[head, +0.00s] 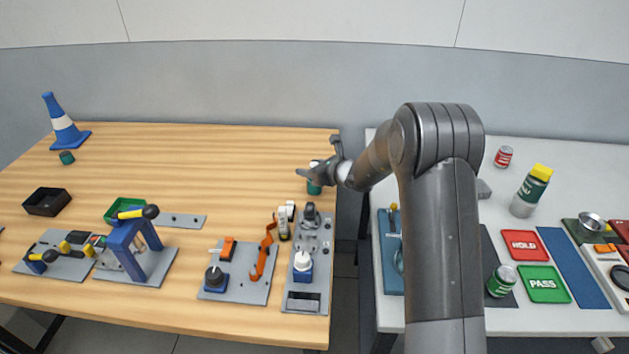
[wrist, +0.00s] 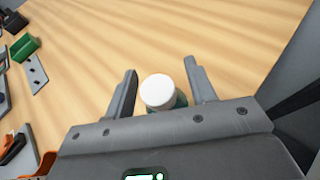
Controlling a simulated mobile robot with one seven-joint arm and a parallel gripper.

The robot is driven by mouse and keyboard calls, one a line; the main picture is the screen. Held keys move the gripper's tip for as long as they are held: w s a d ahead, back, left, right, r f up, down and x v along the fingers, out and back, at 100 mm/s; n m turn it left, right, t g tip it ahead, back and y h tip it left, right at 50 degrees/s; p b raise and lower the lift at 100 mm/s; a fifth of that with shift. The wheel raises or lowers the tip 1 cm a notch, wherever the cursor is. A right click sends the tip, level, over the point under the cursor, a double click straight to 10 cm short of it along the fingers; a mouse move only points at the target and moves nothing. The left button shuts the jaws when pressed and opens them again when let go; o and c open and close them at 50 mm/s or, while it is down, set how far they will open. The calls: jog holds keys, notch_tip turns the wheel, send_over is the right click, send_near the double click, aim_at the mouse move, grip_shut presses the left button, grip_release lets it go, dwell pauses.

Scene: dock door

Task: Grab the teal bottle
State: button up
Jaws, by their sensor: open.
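The teal bottle (head: 314,186) stands on the wooden table near its right edge in the head view, partly covered by my gripper (head: 318,170). In the wrist view its white cap (wrist: 158,91) and a little of its teal body show between the two fingers of my gripper (wrist: 160,80). The fingers are open, one on each side of the cap, with a gap visible on both sides. The lower part of the bottle is hidden by the gripper body in the wrist view.
The wooden table (head: 220,165) is clear around the bottle to the left and behind. A grey fixture board (head: 307,285) stands nearer the front. A gap separates this table from the white table (head: 520,150). A blue cone (head: 64,128) stands far left.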

jog(key=shift+c, duration=0.2)
grip_shut()
dwell(0.4)
